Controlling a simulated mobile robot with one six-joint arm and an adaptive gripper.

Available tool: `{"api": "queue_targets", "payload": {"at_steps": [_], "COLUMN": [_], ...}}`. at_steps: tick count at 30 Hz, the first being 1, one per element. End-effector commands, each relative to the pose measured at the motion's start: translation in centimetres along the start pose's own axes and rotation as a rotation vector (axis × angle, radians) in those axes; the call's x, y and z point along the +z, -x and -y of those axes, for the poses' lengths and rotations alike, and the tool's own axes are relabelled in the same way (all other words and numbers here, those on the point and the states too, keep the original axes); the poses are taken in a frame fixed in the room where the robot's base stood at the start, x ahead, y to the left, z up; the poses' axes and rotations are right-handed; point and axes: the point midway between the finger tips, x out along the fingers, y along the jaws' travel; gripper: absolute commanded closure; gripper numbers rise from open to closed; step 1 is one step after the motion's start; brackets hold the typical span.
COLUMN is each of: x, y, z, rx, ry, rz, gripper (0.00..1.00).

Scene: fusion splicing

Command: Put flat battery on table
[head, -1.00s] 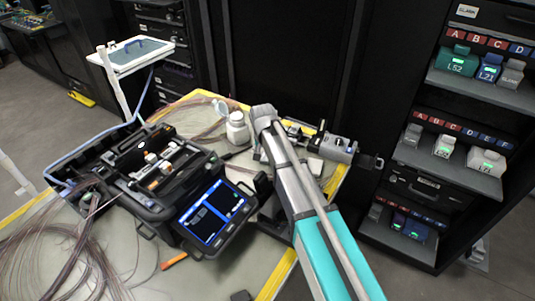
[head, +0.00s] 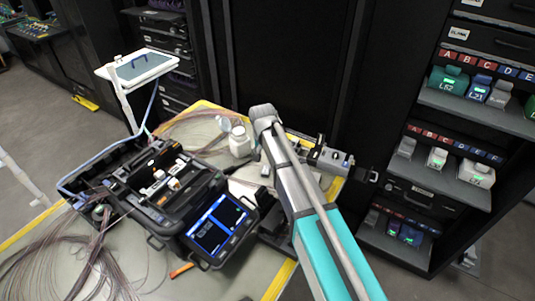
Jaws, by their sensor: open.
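The table (head: 235,279) has a pale top with yellow edge strips. On it stands a black fusion splicer (head: 150,205) with its lid open and a lit blue screen (head: 216,222). I cannot make out a flat battery for certain on the table or in the splicer. My arm reaches up from the bottom right across the table's right side, and its grey elbow shows near the middle.
A rack at right has shelves of small labelled units, one teal unit (head: 449,79) among them. Loose fibres spread at lower left. A white bottle (head: 240,141) and a grey device (head: 331,159) stand at the table's back.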

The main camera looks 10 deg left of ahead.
Motion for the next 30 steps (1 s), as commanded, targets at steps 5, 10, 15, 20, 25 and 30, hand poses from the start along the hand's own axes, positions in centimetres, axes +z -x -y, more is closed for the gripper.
{"api": "queue_targets", "payload": {"at_steps": [5,10,15,20,25,30], "x": [0.0,0.0,0.0,0.0,0.0,0.0], "y": [1.5,1.9,2.0,1.9,1.9,1.9], "z": [0.0,0.0,0.0,0.0,0.0,0.0], "rx": [0.000,0.000,0.000,0.000,0.000,0.000], "ry": [0.000,0.000,0.000,0.000,0.000,0.000], "rz": [0.000,0.000,0.000,0.000,0.000,0.000], "gripper": [0.24,0.24,0.24,0.24,0.24,0.24]}}
